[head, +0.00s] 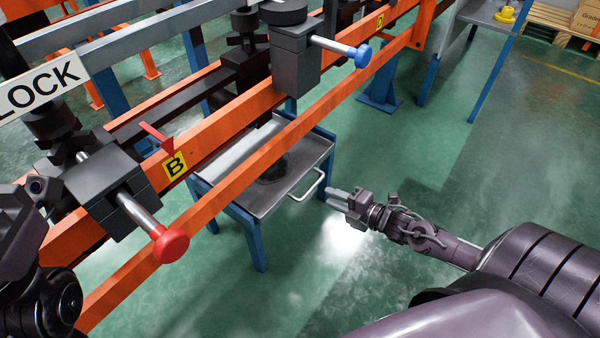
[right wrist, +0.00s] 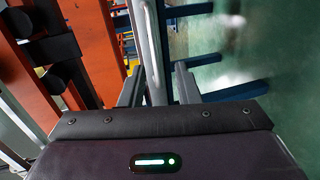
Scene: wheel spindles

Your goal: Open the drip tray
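The drip tray (head: 262,205) is a shallow grey metal tray on a blue stand under the orange frame, with a dark round patch inside. Its pale bar handle (head: 318,187) is on the front side facing my right gripper. In the right wrist view the handle (right wrist: 153,45) runs upright between the two open fingers (right wrist: 158,86). Dark parts of my left arm show at the left edge of the head view; its fingers cannot be made out.
The orange rail (head: 240,180) crosses above the tray's left side. A clamp with a red knob (head: 171,245) and one with a blue knob (head: 362,56) stick out over it. Green floor (head: 420,140) right of the tray is clear.

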